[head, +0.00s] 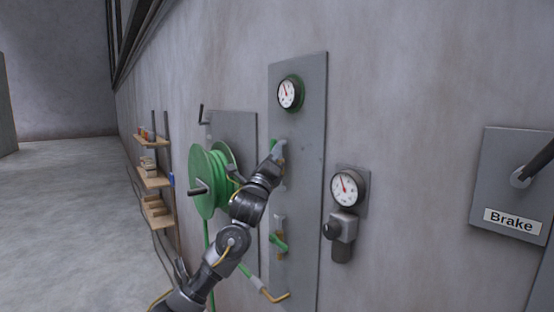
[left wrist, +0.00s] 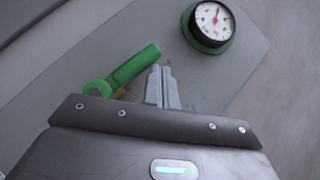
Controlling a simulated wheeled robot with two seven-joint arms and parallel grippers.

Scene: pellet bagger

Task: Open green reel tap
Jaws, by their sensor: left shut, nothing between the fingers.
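A green lever tap (left wrist: 128,70) shows in the left wrist view, slanting up to the right from its round green pivot at the lower left. In the head view a little of this green (head: 272,146) shows beside my gripper on the tall grey panel. My left gripper (head: 280,150) is shut and empty at the panel, below the green-rimmed gauge (head: 290,93). In the left wrist view its fingers (left wrist: 162,86) stand just right of the lever's free end; I cannot tell whether they touch. A second green lever (head: 278,242) sits lower on the panel. My right gripper is out of view.
A green hose reel (head: 208,180) with a crank stands left of my arm. Right of the panel are a second gauge (head: 347,188) with a dark fitting and a Brake plate (head: 490,180) with a lever. Wooden shelves (head: 153,178) line the wall, with open floor to the left.

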